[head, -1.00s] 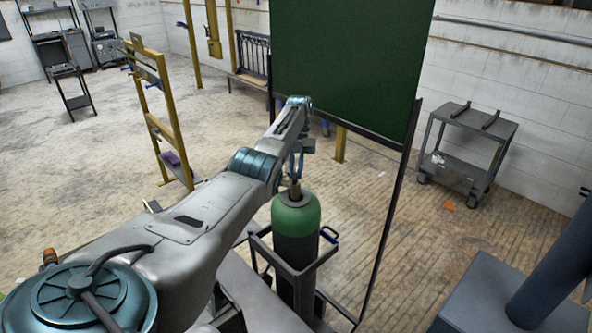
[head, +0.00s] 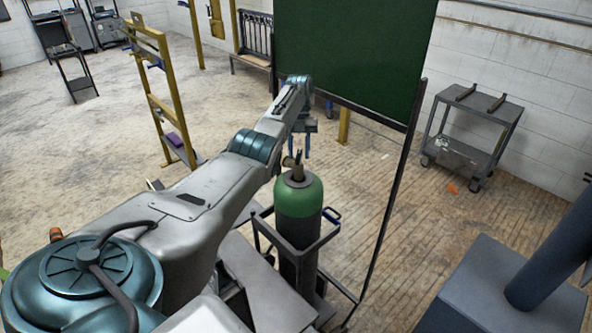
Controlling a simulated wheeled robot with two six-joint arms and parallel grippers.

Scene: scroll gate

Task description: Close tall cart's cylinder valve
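The tall cart (head: 322,240) is a dark metal frame around a gas cylinder (head: 298,198) with a green top and dark body, standing upright at the centre of the head view. The brass-coloured cylinder valve (head: 295,168) sits on its top. My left gripper (head: 300,155) hangs just above and beside the valve. Whether the valve is open or closed cannot be told. My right gripper is out of view.
A green panel (head: 350,50) on a dark frame stands right behind the cart. A grey wheeled cart (head: 480,105) stands by the right wall. A yellow rack (head: 165,90) stands at left.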

